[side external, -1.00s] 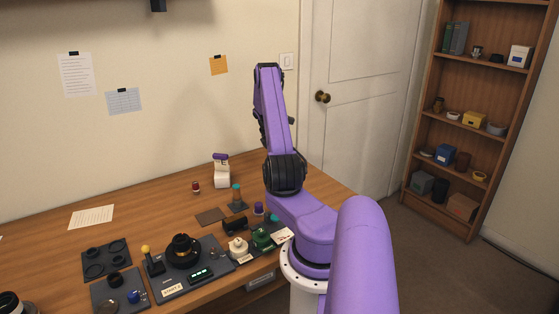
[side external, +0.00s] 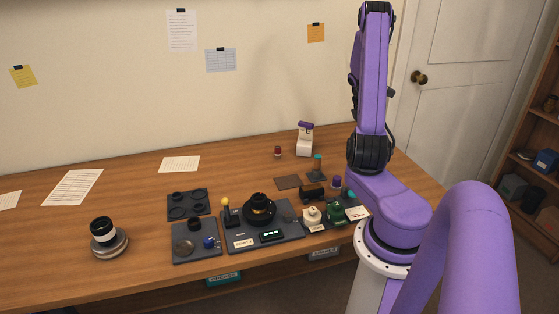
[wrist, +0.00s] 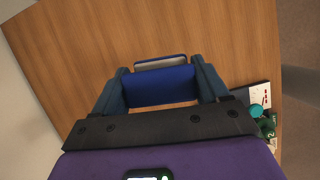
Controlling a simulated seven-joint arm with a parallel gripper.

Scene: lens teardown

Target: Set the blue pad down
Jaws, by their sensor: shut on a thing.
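The blue pad (wrist: 160,88) is between the two fingers of my gripper (wrist: 161,82) in the wrist view. It shows as a broad blue face with a pale grey strip (wrist: 160,64) edged in blue just beyond it. The fingers are shut on it, one on each side. Brown wood lies beyond the pad in that view, and I cannot tell the height of the pad above it. In the side view my gripper and the pad are not visible.
The wooden desk (side external: 130,180) has free room at its back and left. Dark trays (side external: 187,204) with lens parts, a lens (side external: 259,207), green parts (side external: 336,212) and a white microscope-like stand (side external: 305,140) occupy its middle and right.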

